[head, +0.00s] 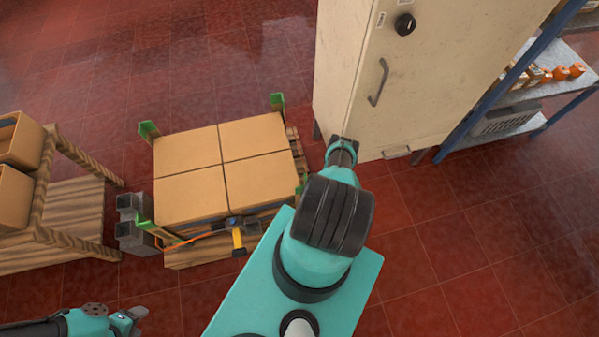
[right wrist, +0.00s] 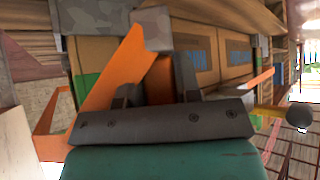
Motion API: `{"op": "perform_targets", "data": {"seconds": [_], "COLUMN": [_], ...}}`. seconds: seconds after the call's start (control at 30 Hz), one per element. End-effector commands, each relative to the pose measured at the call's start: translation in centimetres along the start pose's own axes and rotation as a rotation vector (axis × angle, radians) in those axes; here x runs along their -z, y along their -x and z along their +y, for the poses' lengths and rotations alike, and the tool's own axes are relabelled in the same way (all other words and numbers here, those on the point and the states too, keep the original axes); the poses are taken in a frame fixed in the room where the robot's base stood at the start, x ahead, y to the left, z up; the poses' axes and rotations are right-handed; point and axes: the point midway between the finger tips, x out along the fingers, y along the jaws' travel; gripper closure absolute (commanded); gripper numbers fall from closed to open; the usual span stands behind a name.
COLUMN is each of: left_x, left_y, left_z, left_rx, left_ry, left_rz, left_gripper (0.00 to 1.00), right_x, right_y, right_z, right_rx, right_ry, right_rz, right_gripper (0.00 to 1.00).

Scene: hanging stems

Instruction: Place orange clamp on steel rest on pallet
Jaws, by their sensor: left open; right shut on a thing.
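The orange clamp shows in the head view as a thin orange bar (head: 195,238) along the front edge of the pallet load. In the right wrist view the clamp's upper end overlaps a grey block (right wrist: 153,28); contact is unclear. My left gripper (head: 133,318) is open and empty at bottom left.
The pallet (head: 195,256) carries several cardboard boxes (head: 190,196) with green corner pieces. A wooden stand (head: 80,205) with brown bins is at left. A pale cabinet (head: 400,80) and a blue-framed shelf (head: 530,85) stand behind at right. The red floor at right is clear.

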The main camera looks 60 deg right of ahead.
Motion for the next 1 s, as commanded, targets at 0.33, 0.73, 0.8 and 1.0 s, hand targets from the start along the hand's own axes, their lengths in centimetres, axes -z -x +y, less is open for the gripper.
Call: {"op": "perform_targets", "data": {"seconds": [0.33,0.73,0.8,1.0], "left_x": [0.0,0.0,0.0,0.0], "left_y": [0.0,0.0,0.0,0.0], "left_z": [0.0,0.0,0.0,0.0], "left_rx": [0.0,0.0,0.0,0.0], "left_ry": [0.0,0.0,0.0,0.0], "left_rz": [0.0,0.0,0.0,0.0], "left_gripper": [0.45,0.45,0.45,0.45], "right_x": [0.1,-1.3,-1.7,-1.8], "right_y": [-0.1,-2.9,-3.3,-3.5], "right_z": [0.3,2.4,2.4,2.4], "right_rx": [-0.001,-0.001,-0.001,-0.001], "right_ry": [0.001,-0.001,0.0,0.0], "right_rz": [0.001,-0.001,0.0,0.0], "right_gripper": [0.98,0.98,0.98,0.98]}}
